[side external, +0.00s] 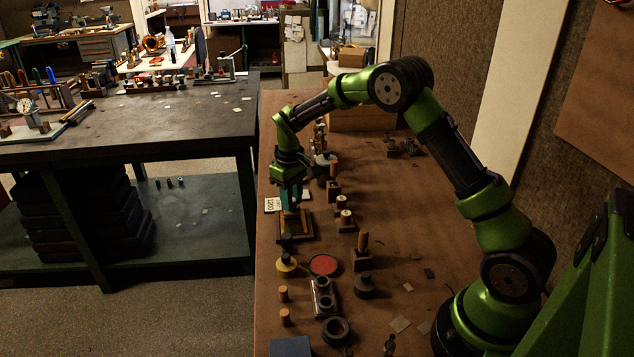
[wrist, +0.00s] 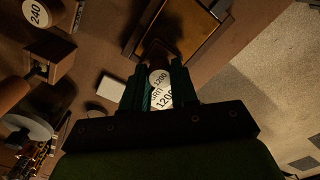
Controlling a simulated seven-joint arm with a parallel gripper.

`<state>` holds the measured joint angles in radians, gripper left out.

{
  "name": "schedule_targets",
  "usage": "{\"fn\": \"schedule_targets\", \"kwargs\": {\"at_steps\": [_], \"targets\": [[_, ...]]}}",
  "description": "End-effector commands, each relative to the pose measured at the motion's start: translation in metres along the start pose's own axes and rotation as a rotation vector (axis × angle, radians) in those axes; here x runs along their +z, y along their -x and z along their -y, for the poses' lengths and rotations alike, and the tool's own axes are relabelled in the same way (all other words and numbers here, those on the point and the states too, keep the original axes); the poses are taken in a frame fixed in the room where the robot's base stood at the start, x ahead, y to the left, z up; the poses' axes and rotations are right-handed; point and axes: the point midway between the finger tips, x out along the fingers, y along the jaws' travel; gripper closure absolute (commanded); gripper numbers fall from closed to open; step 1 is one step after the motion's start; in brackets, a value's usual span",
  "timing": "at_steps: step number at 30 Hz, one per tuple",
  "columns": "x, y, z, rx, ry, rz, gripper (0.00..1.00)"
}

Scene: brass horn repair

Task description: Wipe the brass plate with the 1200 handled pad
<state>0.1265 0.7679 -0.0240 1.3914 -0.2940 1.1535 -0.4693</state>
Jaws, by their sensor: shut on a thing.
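My gripper (side external: 290,198) is shut on the 1200 handled pad, whose round white label (wrist: 158,78) shows between the fingers in the wrist view. More lettering reading 1200 shows just below that label. The pad's lower face is hidden. The brass plate (wrist: 182,32) is a golden sheet in a dark frame, just beyond the fingertips in the wrist view. In the side view the framed plate (side external: 300,222) lies on the bench right by my fingers. I cannot tell whether the pad touches it.
Other handled blocks stand to the right, including one labelled 240 (wrist: 37,13). A yellow-based piece (side external: 286,264) and a red disc (side external: 323,264) sit nearer the camera. The right of the bench is mostly clear.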

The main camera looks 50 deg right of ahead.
Motion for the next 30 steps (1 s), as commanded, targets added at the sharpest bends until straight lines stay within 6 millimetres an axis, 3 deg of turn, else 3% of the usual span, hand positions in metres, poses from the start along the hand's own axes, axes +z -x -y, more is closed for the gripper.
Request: {"fn": "schedule_targets", "kwargs": {"at_steps": [5,8,30], "targets": [[-0.008,0.003,-0.008,0.001,0.001,0.000,1.00],[-0.008,0.027,-0.008,0.002,0.001,-0.006,1.00],[-0.007,0.082,-0.008,0.001,0.001,-0.001,1.00]]}}
